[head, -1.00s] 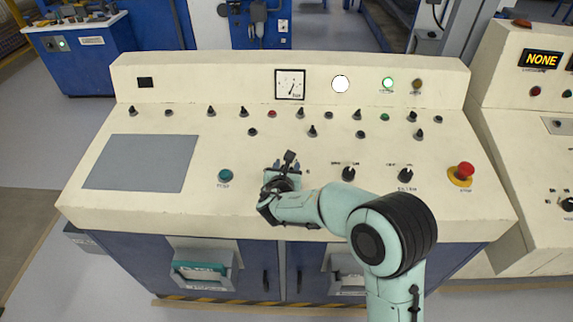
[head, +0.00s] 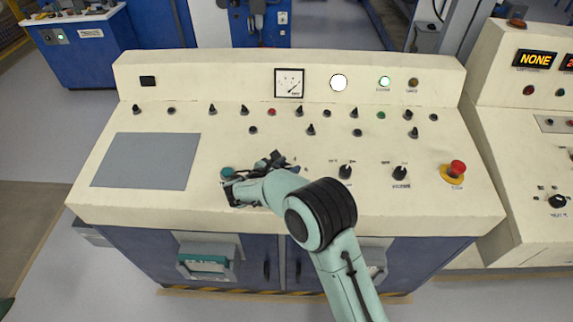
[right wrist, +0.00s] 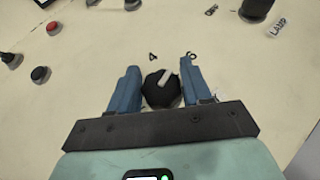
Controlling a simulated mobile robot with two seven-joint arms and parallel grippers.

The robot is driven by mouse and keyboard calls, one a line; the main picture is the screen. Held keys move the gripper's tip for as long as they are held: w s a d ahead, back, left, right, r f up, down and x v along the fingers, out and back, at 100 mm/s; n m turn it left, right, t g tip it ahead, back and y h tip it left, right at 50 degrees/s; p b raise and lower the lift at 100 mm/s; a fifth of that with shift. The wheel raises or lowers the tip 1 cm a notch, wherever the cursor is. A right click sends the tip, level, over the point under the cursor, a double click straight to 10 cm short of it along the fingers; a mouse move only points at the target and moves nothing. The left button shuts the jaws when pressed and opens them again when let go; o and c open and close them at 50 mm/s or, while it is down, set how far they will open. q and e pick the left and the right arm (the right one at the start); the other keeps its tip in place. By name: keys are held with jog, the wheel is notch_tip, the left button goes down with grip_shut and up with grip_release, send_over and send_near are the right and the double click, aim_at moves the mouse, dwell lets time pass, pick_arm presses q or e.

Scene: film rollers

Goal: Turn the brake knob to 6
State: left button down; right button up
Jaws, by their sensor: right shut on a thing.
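The brake knob (right wrist: 161,88) is black and round with a white pointer mark, seen in the right wrist view. Its mark points up and slightly right, between the printed 4 (right wrist: 153,57) and the 6 (right wrist: 191,56). My right gripper (right wrist: 162,88) has its two blue fingers on either side of the knob and is shut on it. In the head view my right gripper (head: 279,164) is at the front middle of the cream console (head: 300,212), and its wrist hides the knob. My left gripper is not in view.
A teal button (head: 227,173) is close left of my wrist. Two black knobs (head: 345,171) (head: 400,173) and a red stop button (head: 457,168) are to the right. A dial gauge (head: 289,83) stands on the back panel. A grey plate (head: 146,161) covers the left.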

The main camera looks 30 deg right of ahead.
dwell(0.3)
jog(key=o, duration=1)
jog(key=shift+c, duration=0.2)
jog(key=v, duration=1.3)
jog(key=shift+a+r, duration=0.1)
jog(key=shift+r, duration=0.1)
